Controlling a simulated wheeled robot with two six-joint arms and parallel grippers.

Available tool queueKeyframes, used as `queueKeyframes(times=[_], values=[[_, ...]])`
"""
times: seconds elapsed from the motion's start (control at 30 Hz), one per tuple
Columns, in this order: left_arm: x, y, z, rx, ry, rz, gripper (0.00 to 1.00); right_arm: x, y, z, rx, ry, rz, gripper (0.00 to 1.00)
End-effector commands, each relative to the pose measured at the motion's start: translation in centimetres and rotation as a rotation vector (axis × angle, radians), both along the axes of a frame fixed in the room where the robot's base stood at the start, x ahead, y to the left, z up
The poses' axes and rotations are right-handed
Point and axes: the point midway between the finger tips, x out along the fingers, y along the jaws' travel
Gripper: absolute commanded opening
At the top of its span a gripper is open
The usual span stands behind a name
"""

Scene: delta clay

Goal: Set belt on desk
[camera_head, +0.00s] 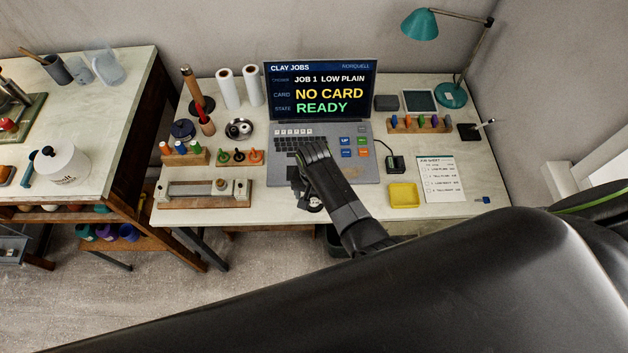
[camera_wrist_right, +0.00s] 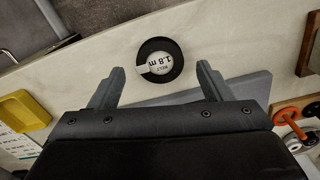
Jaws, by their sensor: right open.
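The belt (camera_wrist_right: 160,61) is a small round black coil with a pale label reading "BELT 1.8 m". It lies flat on the desk (camera_wrist_right: 235,40) near the front edge. In the head view the belt (camera_head: 313,206) is mostly hidden beneath my right arm, below the laptop's front edge. My right gripper (camera_head: 311,187) is over the front part of the laptop. In the right wrist view my right gripper (camera_wrist_right: 160,73) is open and empty, with the belt just beyond its fingertips, apart from them. My left gripper is not in view.
The laptop (camera_head: 368,155) stands at mid-desk, its screen reading "NO CARD" and "READY". A yellow tray (camera_head: 404,196) and a printed sheet (camera_head: 440,179) lie to the right. A long wooden fixture (camera_head: 176,202) stands front left. Bare desk lies between fixture and laptop.

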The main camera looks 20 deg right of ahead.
Motion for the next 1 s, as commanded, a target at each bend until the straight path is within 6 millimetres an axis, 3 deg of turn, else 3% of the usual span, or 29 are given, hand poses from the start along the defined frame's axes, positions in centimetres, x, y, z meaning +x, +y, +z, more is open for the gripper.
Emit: queueKeyframes(times=[0.3,0.5,0.7,1.0], values=[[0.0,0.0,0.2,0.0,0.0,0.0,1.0,0.1,0.1,5.7,0.002,-0.005,0.0,0.72],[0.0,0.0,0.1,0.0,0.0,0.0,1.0,0.1,0.1,8.5,0.001,-0.003,0.001,0.72],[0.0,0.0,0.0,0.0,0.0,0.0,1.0,0.0,0.0,9.7,0.001,0.0,0.0,0.72],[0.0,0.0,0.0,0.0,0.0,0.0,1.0,0.0,0.0,9.8,0.001,0.0,0.001,0.72]])
